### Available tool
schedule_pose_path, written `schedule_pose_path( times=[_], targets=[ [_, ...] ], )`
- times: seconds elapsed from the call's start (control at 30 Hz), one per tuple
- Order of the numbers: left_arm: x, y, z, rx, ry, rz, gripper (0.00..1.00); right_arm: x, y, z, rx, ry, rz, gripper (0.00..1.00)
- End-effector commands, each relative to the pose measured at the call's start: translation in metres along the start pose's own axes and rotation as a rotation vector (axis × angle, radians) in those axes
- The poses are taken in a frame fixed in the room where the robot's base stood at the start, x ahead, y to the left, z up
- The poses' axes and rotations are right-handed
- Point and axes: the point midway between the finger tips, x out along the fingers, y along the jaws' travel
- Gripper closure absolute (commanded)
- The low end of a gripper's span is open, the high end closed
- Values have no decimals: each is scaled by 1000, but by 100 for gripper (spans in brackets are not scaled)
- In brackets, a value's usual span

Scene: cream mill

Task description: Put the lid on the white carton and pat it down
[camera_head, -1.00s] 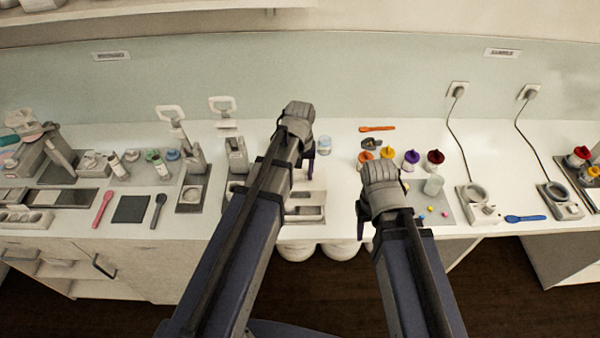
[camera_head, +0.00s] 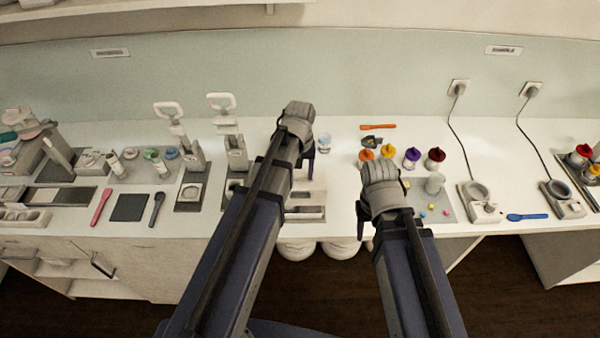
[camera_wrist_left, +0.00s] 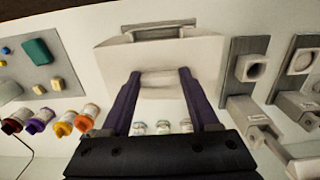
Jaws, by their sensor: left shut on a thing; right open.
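My left gripper (camera_wrist_left: 160,76) has its purple fingers on either side of a pale block in the left wrist view, which I take to be the lid (camera_wrist_left: 158,79). The wide white carton (camera_wrist_left: 115,62) shows directly below it; whether lid and carton touch is unclear. In the head view the left gripper (camera_head: 311,166) is above the white carton (camera_head: 309,187) near the counter's front edge, partly covering it. My right gripper (camera_head: 363,218) is to the right of the carton, open; its fingertips are mostly hidden by its own wrist.
Several colour-capped jars (camera_head: 412,157) and a grey mat (camera_head: 447,205) with small cubes lie right of my right gripper. A small glass jar (camera_head: 324,143) stands behind the carton. Hand presses (camera_head: 230,140) stand to the left.

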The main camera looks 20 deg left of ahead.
Motion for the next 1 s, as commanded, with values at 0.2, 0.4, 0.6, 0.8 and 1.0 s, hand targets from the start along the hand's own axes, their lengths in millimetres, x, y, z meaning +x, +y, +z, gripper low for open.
schedule_pose_path(
  times=[0.2,0.4,0.6,0.8,1.0],
  targets=[
    [8,0,0,0,0,0,100,8,-1,0,0,0,0,50],
    [14,0,0,0,0,0,100,14,-1,-1,0,0,0,50],
    [19,0,0,0,0,0,100,19,-2,-1,0,0,0,50],
    [21,0,0,0,0,0,100,21,-2,-1,0,0,0,50],
    [20,0,0,0,0,0,100,20,-2,-1,0,0,0,50]
  ],
)
